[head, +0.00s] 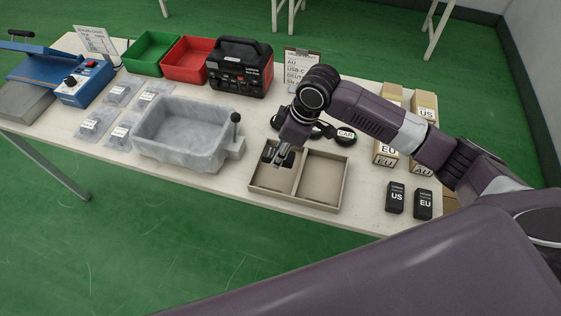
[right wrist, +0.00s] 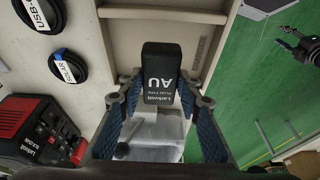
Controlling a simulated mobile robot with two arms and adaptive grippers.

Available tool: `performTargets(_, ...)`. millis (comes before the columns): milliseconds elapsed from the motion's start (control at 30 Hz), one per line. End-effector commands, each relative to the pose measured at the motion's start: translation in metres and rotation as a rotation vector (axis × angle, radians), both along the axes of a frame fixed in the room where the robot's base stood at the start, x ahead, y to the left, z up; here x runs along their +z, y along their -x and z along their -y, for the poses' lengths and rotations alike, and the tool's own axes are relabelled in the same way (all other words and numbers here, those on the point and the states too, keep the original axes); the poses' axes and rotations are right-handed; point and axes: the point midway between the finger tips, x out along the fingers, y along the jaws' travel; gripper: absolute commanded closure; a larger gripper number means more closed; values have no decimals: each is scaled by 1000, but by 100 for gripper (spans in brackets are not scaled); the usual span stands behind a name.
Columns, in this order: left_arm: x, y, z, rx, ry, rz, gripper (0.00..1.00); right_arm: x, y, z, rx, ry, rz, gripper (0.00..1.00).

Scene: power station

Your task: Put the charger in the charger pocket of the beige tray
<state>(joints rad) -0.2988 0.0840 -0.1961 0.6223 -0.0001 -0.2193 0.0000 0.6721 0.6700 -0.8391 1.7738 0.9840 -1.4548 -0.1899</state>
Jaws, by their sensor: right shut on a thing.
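The beige tray (head: 322,180) lies on the table, split by a divider into two compartments. The right compartment is empty. My right gripper (head: 277,158) is over the left compartment, pointing down. In the right wrist view it is shut on a black charger marked AU (right wrist: 160,75), held between its two fingers. The charger also shows as a dark block (head: 267,154) at the fingertips in the head view. I cannot tell whether its underside touches the tray floor. What seems to be my left gripper (right wrist: 300,45) shows small at the right wrist view's edge.
Black US (head: 396,197) and EU (head: 423,204) chargers stand right of the tray. A grey basin (head: 185,130) with a lever is close on the left. Coiled cables (head: 342,138) lie behind, near the black-and-red power station (head: 240,68). Labelled boxes (head: 386,152) stand at the right.

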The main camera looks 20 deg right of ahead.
Motion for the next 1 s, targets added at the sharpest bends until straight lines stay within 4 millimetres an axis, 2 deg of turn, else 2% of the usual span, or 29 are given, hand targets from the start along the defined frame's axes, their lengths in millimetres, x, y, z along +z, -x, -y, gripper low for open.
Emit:
performTargets(133, 1, 8, 2, -2, 1, -13, 60, -12, -1, 0, 0, -1, 2, 100)
performTargets(433, 4, 7, 6, -4, 7, -11, 60, -52, 0, -1, -1, -2, 0, 100)
performTargets(867, 5, 1, 6, -4, 7, -2, 60, -59, -1, 0, 0, -1, 2, 100)
performTargets(900, 5, 1, 6, -4, 7, -1, 60, -59, -1, 0, 1, 0, 2, 65)
performTargets(1000, 5, 1, 6, -3, 7, -1, 60, -59, -1, 0, 0, 0, 1, 54)
